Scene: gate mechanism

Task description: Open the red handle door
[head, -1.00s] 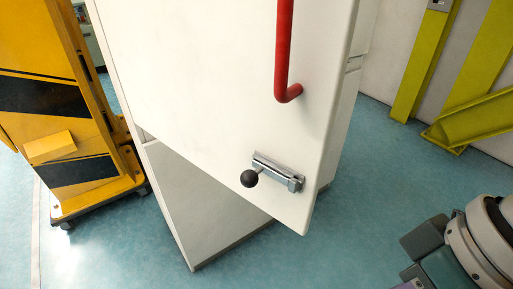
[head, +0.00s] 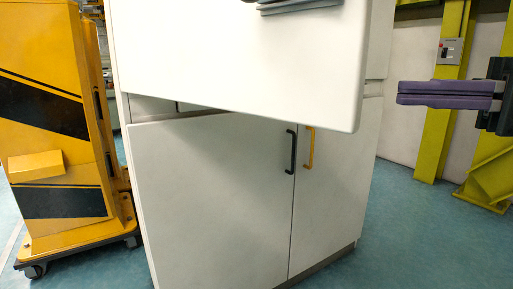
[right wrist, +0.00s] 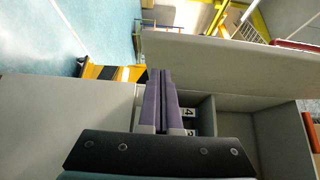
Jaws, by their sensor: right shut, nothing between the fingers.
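The white upper door (head: 240,60) stands swung out from the cabinet, its lower edge slanting across the head view. Its metal latch (head: 300,5) is cut off by the top edge, and the red handle is out of the head view. In the right wrist view the door (right wrist: 220,65) is a pale panel beyond my fingers, with a red bar (right wrist: 297,45), likely the handle, at the right edge. My right gripper (head: 400,93) is shut and empty, to the right of the door and apart from it. It also shows in the wrist view (right wrist: 160,75).
Below are closed white lower doors (head: 210,200) with a black handle (head: 291,152) and a yellow handle (head: 309,148). Numbered shelf compartments (right wrist: 190,113) show inside the cabinet. A yellow machine (head: 55,130) stands left; green-yellow posts (head: 435,140) stand right.

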